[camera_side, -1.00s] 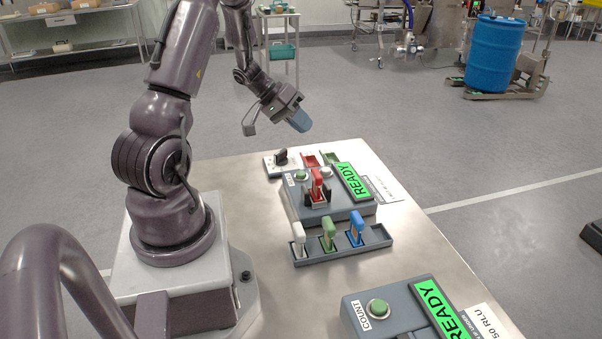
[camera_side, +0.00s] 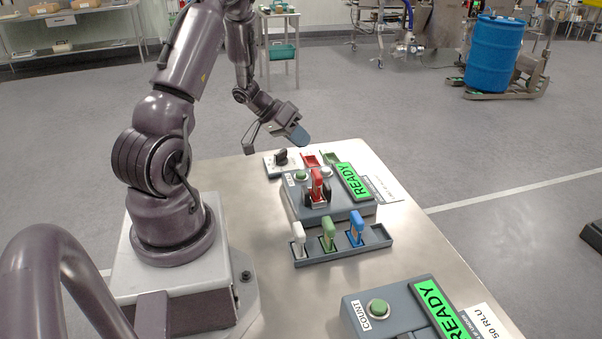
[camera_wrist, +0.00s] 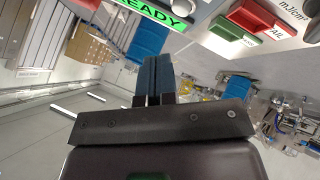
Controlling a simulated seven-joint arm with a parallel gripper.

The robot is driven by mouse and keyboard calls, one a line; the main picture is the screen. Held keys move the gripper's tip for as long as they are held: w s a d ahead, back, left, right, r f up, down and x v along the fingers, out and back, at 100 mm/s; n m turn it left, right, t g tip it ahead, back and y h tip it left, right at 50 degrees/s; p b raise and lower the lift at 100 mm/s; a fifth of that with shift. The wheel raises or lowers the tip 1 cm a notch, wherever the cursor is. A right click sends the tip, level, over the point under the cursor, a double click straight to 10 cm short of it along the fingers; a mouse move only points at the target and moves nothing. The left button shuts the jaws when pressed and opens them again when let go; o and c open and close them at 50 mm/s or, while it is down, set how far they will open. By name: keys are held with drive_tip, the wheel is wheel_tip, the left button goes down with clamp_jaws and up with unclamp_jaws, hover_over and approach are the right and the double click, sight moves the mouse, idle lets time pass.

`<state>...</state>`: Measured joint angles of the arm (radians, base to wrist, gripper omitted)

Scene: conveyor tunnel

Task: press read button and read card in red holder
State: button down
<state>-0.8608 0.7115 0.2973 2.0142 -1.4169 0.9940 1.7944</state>
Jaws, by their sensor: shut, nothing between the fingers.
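In the side view, a grey reader unit (camera_side: 343,209) stands mid-table with a green button (camera_side: 302,175), a white button (camera_side: 327,173) and a lit green READY display (camera_side: 353,182). A red-handled holder (camera_side: 318,184) stands upright on this unit, between dark side pieces. I cannot tell whether a card is in it. My gripper (camera_side: 300,138) is shut and empty, in the air above the table's far edge and beyond the unit. In the wrist view its fingers (camera_wrist: 156,78) are together, with part of the READY display (camera_wrist: 160,12) above them.
A tray (camera_side: 345,245) with white, green and blue handles lies in front of the unit. A second unit with a COUNT button (camera_side: 377,307) is nearer.

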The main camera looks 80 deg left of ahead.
sight(300, 171)
drive_tip(key=shift+f, duration=2.85)
drive_tip(key=shift+f, duration=0.15)
drive_tip(key=shift+f, duration=0.25)
drive_tip(key=shift+f, duration=0.55)
idle(0.4)
drive_tip(key=shift+r, duration=0.95)
drive_tip(key=shift+r, duration=2.55)
